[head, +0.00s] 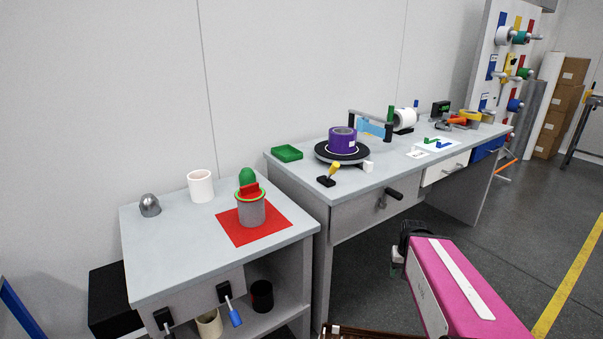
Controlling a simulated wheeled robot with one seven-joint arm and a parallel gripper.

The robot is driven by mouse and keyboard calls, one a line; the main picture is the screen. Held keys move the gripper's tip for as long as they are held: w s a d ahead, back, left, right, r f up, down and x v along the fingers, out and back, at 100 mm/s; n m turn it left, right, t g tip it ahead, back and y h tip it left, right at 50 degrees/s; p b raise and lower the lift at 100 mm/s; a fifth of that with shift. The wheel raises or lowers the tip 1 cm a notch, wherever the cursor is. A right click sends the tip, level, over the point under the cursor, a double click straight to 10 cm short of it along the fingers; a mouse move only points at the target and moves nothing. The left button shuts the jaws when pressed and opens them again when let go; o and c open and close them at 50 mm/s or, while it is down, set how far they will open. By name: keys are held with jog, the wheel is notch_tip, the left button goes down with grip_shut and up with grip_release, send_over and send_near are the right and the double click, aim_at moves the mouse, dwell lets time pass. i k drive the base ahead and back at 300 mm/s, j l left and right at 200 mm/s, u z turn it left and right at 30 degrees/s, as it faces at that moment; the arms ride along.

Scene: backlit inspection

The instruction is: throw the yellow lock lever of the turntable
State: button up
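The turntable (321,154) is a black disc near the left front of the far workbench, with a purple ring-shaped part (341,141) on it. The yellow lock lever (334,170) rises from a small black base (325,182) in front of the turntable, near the bench's front edge. It leans up and to the right. My gripper (396,259) is below and to the right of the lever, in front of the bench and apart from it. My magenta arm partly hides it, and its opening is too small to make out.
A black drawer handle (394,194) juts from the bench front. The nearer table (165,250) holds a grey container (251,211) on a red mat (277,228). Open floor lies right.

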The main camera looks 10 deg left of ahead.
aim_at(334, 167)
jog(key=k+j, duration=0.15)
jog(key=j, duration=0.2)
jog(key=k+j, duration=0.15)
jog(key=j, duration=0.2)
jog(key=k+j, duration=0.15)
jog(key=j, duration=0.2)
jog(key=k+j, duration=0.15)
jog(key=j, duration=0.2)
